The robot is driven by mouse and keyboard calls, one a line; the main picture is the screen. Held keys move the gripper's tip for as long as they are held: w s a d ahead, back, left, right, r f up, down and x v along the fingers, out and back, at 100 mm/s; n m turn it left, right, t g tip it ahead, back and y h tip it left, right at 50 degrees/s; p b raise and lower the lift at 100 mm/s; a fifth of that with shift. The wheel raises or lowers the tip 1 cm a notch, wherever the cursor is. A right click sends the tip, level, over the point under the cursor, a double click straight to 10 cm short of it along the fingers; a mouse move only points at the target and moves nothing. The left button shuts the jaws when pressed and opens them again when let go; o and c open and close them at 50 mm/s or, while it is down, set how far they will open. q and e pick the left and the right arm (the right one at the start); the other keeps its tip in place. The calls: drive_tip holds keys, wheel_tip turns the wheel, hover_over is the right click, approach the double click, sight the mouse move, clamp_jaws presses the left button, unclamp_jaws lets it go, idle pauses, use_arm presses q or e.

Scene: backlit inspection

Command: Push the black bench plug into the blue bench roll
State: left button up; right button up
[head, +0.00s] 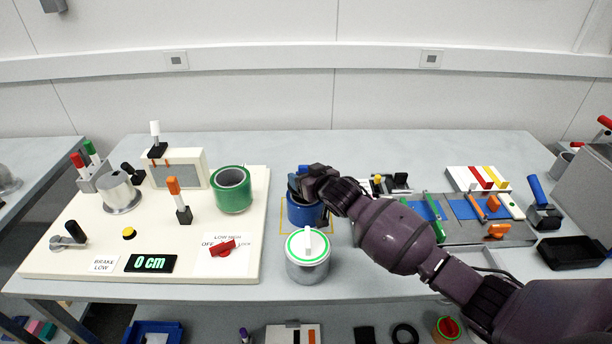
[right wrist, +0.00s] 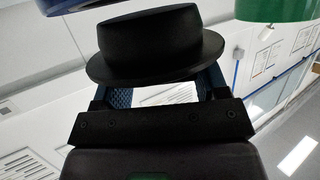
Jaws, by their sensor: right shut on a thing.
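The blue bench roll (head: 304,214) stands upright on the bench inside a thin yellow outline, right of the cream panel. My right gripper (head: 298,184) is over the roll's top and hides most of its opening. In the right wrist view it is shut on the black bench plug (right wrist: 150,45), a hat-shaped piece with a wide flange. The plug's narrower end points away from the gripper. A blue rim of the roll (right wrist: 85,5) shows at the top left, close to the plug. I cannot tell whether they touch. My left gripper is not in view.
A grey can with a white-and-green lid (head: 307,258) stands just in front of the roll. A green roll (head: 231,190) is on the cream panel (head: 90,232) to the left. A tool tray (head: 460,232) lies right, behind my arm.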

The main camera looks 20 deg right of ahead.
drive_tip(key=shift+f+b, duration=0.75)
drive_tip(key=shift+f, duration=0.85)
drive_tip(key=o, duration=0.9)
drive_tip(key=shift+r, duration=0.4)
wheel_tip(320, 180, up, 19)
drive_tip(key=shift+r+p, duration=0.15)
drive_tip(key=shift+p, duration=0.25)
